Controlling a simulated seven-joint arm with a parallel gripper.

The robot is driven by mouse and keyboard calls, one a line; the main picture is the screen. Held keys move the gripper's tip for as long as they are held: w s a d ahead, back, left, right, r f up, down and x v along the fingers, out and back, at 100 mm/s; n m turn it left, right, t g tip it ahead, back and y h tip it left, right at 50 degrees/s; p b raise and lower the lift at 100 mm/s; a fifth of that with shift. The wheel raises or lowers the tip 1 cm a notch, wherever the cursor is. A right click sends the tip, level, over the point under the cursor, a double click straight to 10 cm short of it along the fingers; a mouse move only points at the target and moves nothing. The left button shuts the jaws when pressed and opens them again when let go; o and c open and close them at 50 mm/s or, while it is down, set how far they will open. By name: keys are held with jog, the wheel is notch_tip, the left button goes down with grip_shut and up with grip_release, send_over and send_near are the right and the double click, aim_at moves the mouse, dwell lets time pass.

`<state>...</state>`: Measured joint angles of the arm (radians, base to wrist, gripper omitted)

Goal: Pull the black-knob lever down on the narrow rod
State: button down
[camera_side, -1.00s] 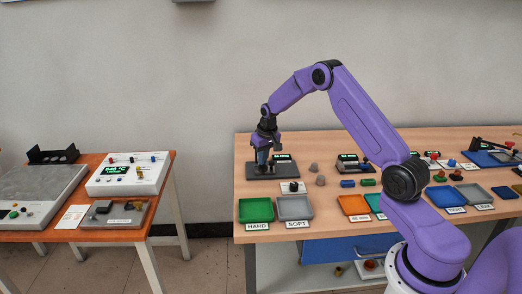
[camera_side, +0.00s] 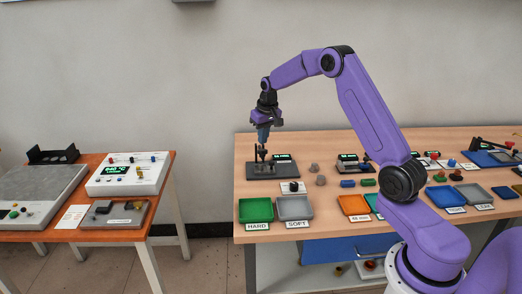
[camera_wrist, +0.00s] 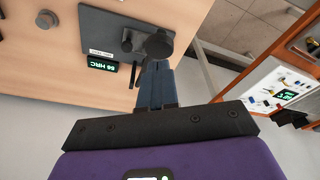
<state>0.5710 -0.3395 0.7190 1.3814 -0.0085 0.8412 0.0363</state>
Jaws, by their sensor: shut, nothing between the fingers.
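A hardness tester on a dark base plate (camera_side: 280,172) stands at the back left of the wooden table. Its black column and lever parts (camera_side: 258,155) stand upright on the plate. My gripper (camera_side: 263,140) points down above the tester. It also shows in the wrist view (camera_wrist: 158,68), with its blue-grey fingers shut together and empty. The narrow rod under the knob is mostly hidden, and I cannot tell whether the fingertips touch the lever.
A green HARD tray (camera_side: 256,209) and a grey SOFT tray (camera_side: 295,207) sit at the table's front. Grey pieces (camera_side: 315,167) lie to the tester's right. A lit "66 HRC" display (camera_wrist: 102,62) shows on the tester.

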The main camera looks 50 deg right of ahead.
jog(key=shift+r, duration=2.1)
jog(key=shift+s+a, duration=0.1)
jog(key=shift+a, duration=0.3)
jog(key=s+a+r+n+g+y, duration=0.15)
jog(key=s+a+n, duration=0.25)
jog(key=s+a, duration=0.6)
jog(key=s+a+r+n+t, duration=0.1)
jog(key=s+a+r+n, duration=0.15)
jog(key=s+a, duration=0.75)
jog(key=s+a+f+n, duration=0.1)
jog(key=s+n, duration=0.3)
jog(key=s, duration=0.7)
jog(key=s+a+f+n+g, duration=0.1)
jog(key=s+n, duration=0.4)
jog(key=s, duration=0.7)
jog(key=shift+a+f, duration=0.3)
jog(key=shift+a, duration=0.35)
